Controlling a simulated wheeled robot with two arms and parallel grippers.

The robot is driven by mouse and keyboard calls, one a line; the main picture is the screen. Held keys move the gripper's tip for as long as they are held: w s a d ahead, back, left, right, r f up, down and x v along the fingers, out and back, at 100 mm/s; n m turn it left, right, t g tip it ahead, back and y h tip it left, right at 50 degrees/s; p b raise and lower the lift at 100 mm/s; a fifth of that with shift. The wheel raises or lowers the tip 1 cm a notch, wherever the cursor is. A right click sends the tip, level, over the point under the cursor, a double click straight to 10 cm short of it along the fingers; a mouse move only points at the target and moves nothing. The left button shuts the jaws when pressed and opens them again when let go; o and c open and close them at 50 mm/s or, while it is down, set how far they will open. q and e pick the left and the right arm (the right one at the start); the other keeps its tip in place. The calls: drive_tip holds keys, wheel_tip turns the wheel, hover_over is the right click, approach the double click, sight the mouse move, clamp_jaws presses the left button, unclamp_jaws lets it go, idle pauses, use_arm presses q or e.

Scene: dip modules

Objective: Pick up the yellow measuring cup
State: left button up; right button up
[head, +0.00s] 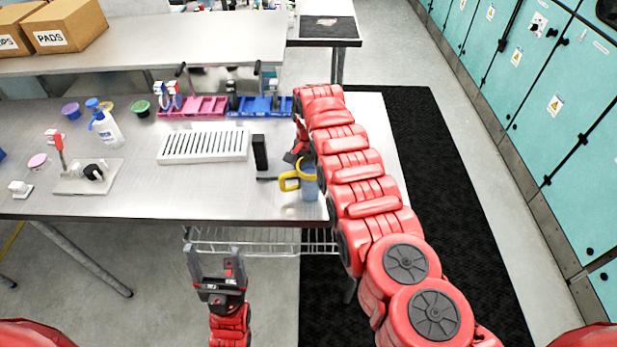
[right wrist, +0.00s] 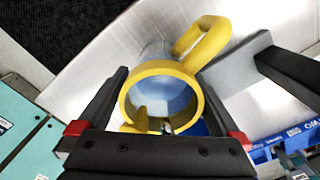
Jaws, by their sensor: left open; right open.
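The measuring cup (head: 309,187) has a yellow rim and handle and a clear, bluish body. It stands upright near the right front of the steel table (head: 230,200), its handle toward the left. In the right wrist view the cup (right wrist: 136,99) is seen from above, its rim between the two fingers. My right gripper (right wrist: 161,75) is open around the cup; whether a finger touches it, I cannot tell. In the head view my right arm partly hides that gripper. My left gripper (head: 213,250) is open and empty, in front of the table edge.
A black upright stand (head: 260,152) is just left of the cup, close to its handle. A white slotted rack (head: 204,147) lies further left. Pink bins (head: 193,107) and blue bins (head: 260,106) line the back. A white bottle (head: 106,130) stands at the left.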

drive_tip(key=shift+w+f, duration=0.15)
drive_tip(key=shift+f, duration=0.1)
drive_tip(key=c, duration=1.3)
drive_tip(key=shift+r, duration=0.1)
drive_tip(key=shift+r, duration=0.15)
